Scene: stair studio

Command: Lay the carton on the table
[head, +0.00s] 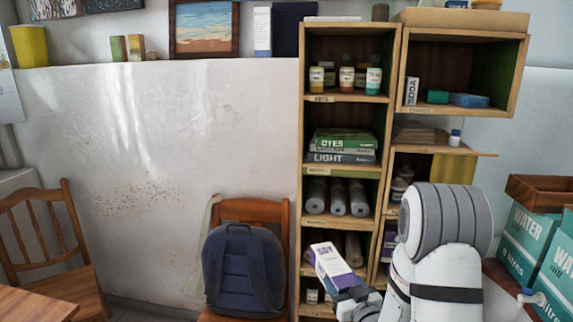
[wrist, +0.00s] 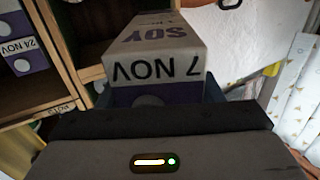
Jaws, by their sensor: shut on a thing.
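The carton (head: 332,268) is white and purple and tilted in the head view, in front of the lower shelves. My gripper (head: 350,292) is shut on its lower end and holds it in the air. In the wrist view the carton (wrist: 152,42) shows upside-down lettering, "SOY" and "7 NOV", and reaches away from my gripper. The fingers are mostly hidden behind the gripper body there. A wooden table (head: 36,304) shows only its corner at the bottom left of the head view, well apart from the carton; its visible top is bare.
A wooden shelf unit (head: 300,150) stands behind the carton, holding jars, boxes and rolls. A chair with a blue backpack (head: 243,270) is left of the carton. Another wooden chair (head: 55,240) stands by the table. Water boxes (head: 530,240) stand at the right.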

